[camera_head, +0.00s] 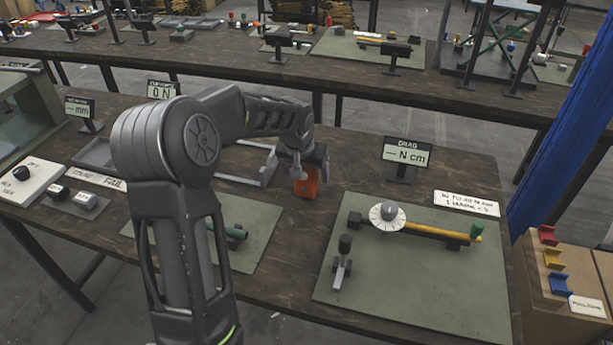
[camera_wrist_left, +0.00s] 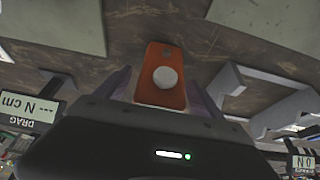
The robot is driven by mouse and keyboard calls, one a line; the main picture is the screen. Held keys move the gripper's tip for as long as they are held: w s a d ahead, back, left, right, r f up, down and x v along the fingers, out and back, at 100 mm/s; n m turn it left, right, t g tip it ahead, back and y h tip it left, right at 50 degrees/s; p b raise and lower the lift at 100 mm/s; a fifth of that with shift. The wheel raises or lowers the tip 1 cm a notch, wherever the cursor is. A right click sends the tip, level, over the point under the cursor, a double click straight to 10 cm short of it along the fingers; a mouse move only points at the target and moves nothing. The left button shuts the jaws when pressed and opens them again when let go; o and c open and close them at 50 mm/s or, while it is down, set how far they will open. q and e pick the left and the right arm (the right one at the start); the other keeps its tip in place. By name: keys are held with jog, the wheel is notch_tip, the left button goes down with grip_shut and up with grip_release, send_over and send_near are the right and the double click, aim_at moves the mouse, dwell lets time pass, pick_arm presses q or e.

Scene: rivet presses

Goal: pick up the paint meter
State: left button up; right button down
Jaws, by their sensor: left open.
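The paint meter appears to be the small orange block (camera_head: 307,185) on the dark table, left of the DRAG display. In the left wrist view it is an orange box with a white round spot (camera_wrist_left: 161,92). My left gripper (camera_head: 305,170) is directly over it, pointing down, and partly hides it. In the wrist view the two fingers stand apart, one on each side of the orange box. The gripper is open, and I cannot tell whether either finger touches the box. My right gripper is not in view.
A grey frame (camera_head: 247,183) lies just left of the orange block. The DRAG display (camera_head: 406,152) stands to the right. A green mat (camera_head: 395,302) with a dial and yellow bar is nearer at the right. Bare table lies between them.

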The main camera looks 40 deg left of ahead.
pick_arm(q)
jog(key=c, duration=1.6)
jog(key=shift+r, duration=0.1)
notch_tip(320, 180, up, 10)
jog(key=shift+f+b, duration=0.1)
jog(key=shift+b, duration=0.4)
